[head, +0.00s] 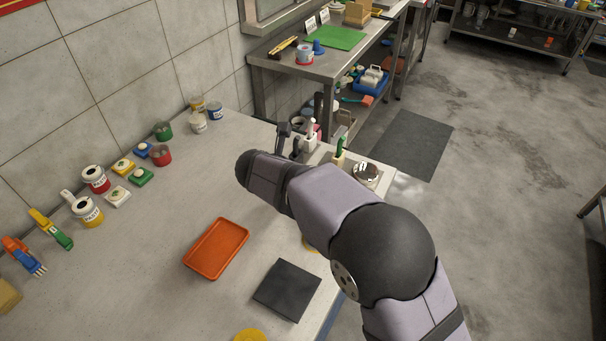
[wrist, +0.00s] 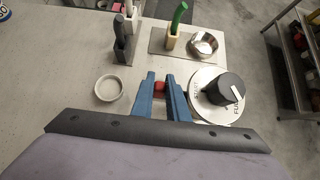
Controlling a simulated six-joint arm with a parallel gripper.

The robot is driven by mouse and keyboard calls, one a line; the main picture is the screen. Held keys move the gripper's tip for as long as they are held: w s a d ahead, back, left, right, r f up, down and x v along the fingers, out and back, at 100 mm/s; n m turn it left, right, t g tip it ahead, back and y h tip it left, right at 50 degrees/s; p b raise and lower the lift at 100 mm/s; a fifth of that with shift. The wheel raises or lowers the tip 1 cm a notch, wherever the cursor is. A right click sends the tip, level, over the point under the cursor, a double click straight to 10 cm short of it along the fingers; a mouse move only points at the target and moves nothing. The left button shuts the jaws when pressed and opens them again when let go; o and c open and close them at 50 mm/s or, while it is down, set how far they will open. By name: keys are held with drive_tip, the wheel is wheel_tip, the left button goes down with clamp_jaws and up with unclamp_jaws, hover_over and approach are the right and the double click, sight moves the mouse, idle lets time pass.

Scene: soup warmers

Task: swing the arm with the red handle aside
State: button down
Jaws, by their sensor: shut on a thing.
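In the wrist view my gripper (wrist: 160,87) has two blue fingers, shut on a small red handle (wrist: 160,86) whose red shows between the fingertips. The swing arm that carries this handle is hidden or cannot be made out. A white dial plate (wrist: 219,112) with a black knob (wrist: 224,89) stands just right of the fingers. Lettering on the plate reads like START and FULL. In the head view my gripper and the red handle are hidden behind my own arm.
A small white round dish (wrist: 108,90) lies left of the fingers. Beyond are dark upright pieces (wrist: 124,45), a green-handled tool (wrist: 178,17) and a shiny round bowl (wrist: 203,43). An orange tray (head: 216,248) and black mat (head: 287,290) lie on the bench. Cans line the wall.

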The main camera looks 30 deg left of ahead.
drive_tip(key=shift+w+r, duration=0.1)
drive_tip(key=shift+w, duration=0.05)
idle(0.3)
drive_tip(key=c, duration=1.7)
unclamp_jaws()
drive_tip(key=b+v, duration=0.1)
drive_tip(key=v, duration=0.6)
drive_tip(key=shift+r, duration=0.1)
